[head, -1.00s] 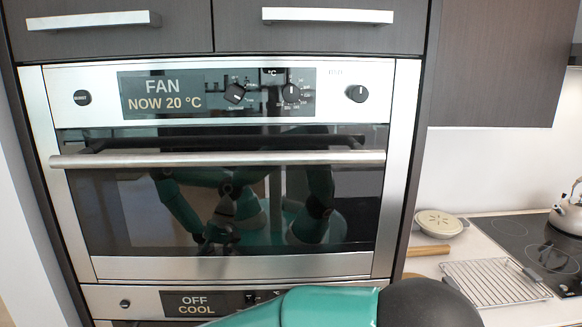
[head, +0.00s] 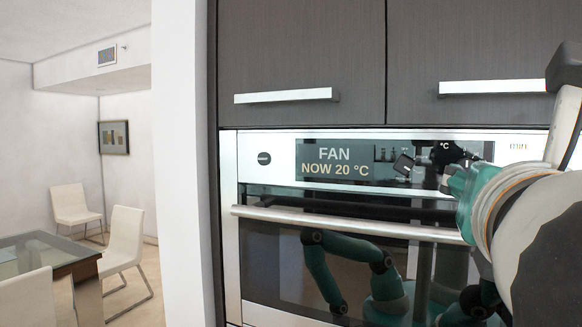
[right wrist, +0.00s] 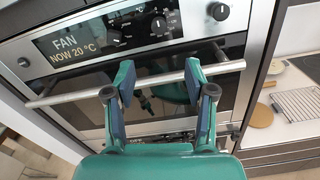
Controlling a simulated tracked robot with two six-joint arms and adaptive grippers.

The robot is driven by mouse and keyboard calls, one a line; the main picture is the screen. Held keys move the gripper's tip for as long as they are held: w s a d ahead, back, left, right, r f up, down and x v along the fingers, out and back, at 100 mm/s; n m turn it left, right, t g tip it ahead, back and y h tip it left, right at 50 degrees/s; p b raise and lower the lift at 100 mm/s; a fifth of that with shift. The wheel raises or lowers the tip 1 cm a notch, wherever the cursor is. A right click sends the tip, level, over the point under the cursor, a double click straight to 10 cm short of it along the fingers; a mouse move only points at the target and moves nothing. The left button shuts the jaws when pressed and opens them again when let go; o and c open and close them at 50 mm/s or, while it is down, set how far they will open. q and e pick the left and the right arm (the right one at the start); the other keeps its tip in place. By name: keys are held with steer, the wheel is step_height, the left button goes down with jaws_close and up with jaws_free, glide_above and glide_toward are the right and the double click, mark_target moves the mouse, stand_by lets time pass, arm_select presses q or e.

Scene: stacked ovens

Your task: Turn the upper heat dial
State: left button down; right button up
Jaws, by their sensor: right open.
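The upper oven's heat dial (right wrist: 158,25) is a round black knob under a °C mark, in the middle of the steel control panel (right wrist: 190,22). My left gripper is not in view.
The long steel handle bar (head: 330,224) crosses the oven front below the panel. Another black knob (right wrist: 218,11) is at the panel's right. The display (head: 338,162) reads FAN, NOW 20 °C. A wire rack (right wrist: 297,103) lies on the counter at right.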

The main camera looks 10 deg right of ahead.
mark_target(466, 168)
steer(key=p+x, duration=0.2)
steer(key=x, duration=1.2)
steer(key=shift+w+p, duration=0.3)
steer(key=shift+w, duration=0.1)
steer(key=shift+d, duration=0.1)
jaws_close()
steer(key=shift+f, duration=0.1)
